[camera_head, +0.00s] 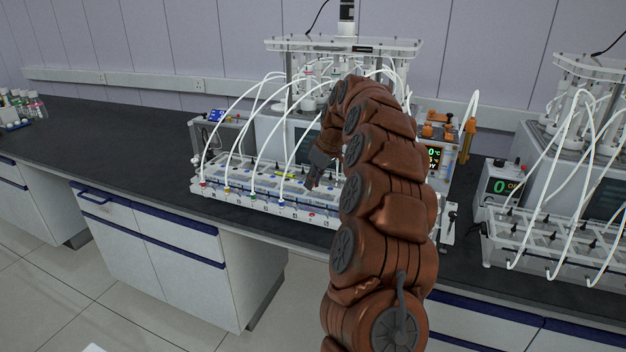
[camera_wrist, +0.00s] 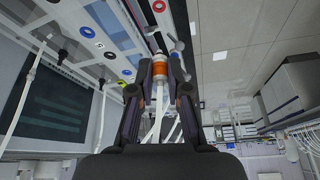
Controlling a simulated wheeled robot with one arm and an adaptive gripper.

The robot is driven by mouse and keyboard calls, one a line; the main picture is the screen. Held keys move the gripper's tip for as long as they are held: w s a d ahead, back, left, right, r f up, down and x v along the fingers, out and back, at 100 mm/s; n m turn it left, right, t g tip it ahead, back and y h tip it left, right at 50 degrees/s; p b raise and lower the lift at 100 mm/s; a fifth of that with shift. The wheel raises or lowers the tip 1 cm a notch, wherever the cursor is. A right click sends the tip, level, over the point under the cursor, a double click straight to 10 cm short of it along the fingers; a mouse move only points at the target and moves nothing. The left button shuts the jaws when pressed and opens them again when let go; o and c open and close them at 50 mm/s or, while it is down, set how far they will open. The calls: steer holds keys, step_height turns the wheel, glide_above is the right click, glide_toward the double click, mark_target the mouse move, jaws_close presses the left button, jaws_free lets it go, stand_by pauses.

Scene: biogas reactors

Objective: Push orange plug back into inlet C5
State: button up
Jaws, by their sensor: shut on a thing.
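The orange plug (camera_wrist: 160,71) has an orange collar on a white body and shows in the middle of the wrist view, with white tubing below it. My gripper (camera_wrist: 160,64) is shut on it, one dark finger on each side. Beyond its tip are small grey metal fittings; I cannot tell whether the tip touches an inlet. The white inlet panel with coloured rings (camera_wrist: 87,31) lies at upper left. In the head view my gripper (camera_head: 314,182) is over the right half of the front rack (camera_head: 262,209). The plug is not discernible there, and the C5 marking cannot be read.
Curved white tubes (camera_head: 233,105) arch over the rack, left of my gripper. A second reactor unit (camera_head: 552,245) stands at right on the dark bench (camera_head: 110,139). An orange-topped device (camera_head: 437,131) is behind my arm. The bench at left is mostly clear.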

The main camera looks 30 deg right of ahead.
steer(key=b, duration=0.4)
glide_above(310, 214)
steer(key=s, duration=0.1)
steer(key=shift+d+f, duration=0.2)
steer(key=shift+f, duration=3.25)
steer(key=shift+f+b, duration=0.8)
steer(key=shift+f, duration=0.35)
stand_by(0.5)
steer(key=o, duration=0.8)
steer(key=shift+o, duration=0.2)
steer(key=shift+r, duration=0.15)
steer(key=v, duration=1.1)
steer(key=shift+s+r, duration=0.15)
steer(key=shift+r, duration=0.2)
